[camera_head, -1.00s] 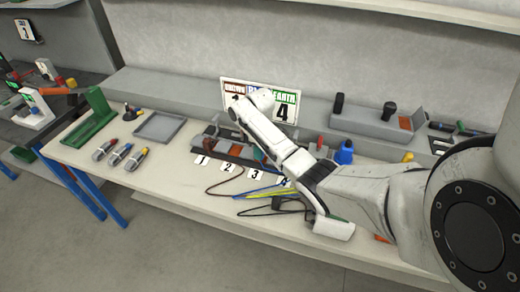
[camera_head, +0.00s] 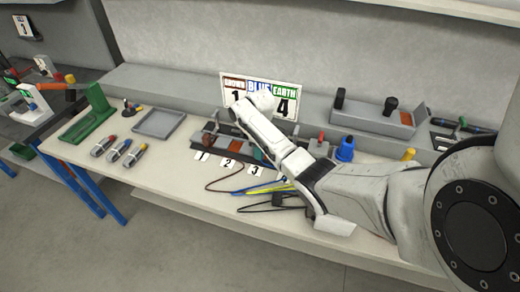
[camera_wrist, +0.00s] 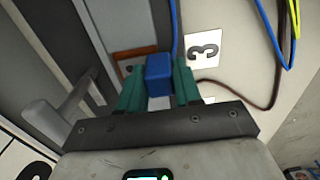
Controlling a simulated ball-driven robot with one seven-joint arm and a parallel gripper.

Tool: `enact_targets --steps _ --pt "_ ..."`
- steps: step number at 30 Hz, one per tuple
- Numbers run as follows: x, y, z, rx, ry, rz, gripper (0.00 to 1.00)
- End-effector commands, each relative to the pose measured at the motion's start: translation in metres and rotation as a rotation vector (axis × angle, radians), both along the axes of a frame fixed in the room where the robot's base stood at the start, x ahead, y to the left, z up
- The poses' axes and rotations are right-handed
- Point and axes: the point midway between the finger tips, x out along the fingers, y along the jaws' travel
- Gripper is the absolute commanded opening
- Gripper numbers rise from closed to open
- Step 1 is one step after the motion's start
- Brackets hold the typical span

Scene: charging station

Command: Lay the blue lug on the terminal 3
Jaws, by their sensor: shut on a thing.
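The blue lug (camera_wrist: 158,75) is a small blue block between the two green fingers of my gripper (camera_wrist: 159,88) in the wrist view; the fingers are shut on it. A blue wire (camera_wrist: 175,25) runs up from it. The number 3 label (camera_wrist: 203,50) lies just right of the lug. A copper-coloured piece (camera_wrist: 135,53) of the dark terminal block shows just past the lug, to the left; contact cannot be told. In the head view the terminal block (camera_head: 210,140) has labels along its front, with label 3 (camera_head: 256,170). My arm hides part of the block.
A sign board (camera_head: 235,92) stands behind the block. A grey tray (camera_head: 159,124), green bracket (camera_head: 92,112) and several cylinders (camera_head: 120,150) are at the left. A blue bottle-like item (camera_head: 345,149) stands right of my arm. Loose wires (camera_head: 262,190) lie on the bench front.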

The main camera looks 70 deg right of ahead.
Motion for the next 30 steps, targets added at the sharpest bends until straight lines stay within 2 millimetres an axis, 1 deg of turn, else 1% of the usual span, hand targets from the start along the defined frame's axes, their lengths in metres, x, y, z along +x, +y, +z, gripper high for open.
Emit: enact_targets --steps 3,4,12,19,23,26,30 --pt "0.0 0.0 -0.004 0.0 0.0 0.0 0.04" --pt "0.0 0.0 -0.003 0.0 0.0 0.0 0.36" --pt "0.0 0.0 -0.002 0.0 0.0 0.0 0.62" --pt "0.0 0.0 -0.002 0.0 0.0 0.0 0.63" --pt "0.001 0.0 0.004 -0.001 -0.002 0.0 0.63" --pt "0.001 -0.001 0.017 -0.002 -0.003 0.0 0.63" --pt "0.001 -0.001 0.044 -0.003 -0.004 0.0 0.63"
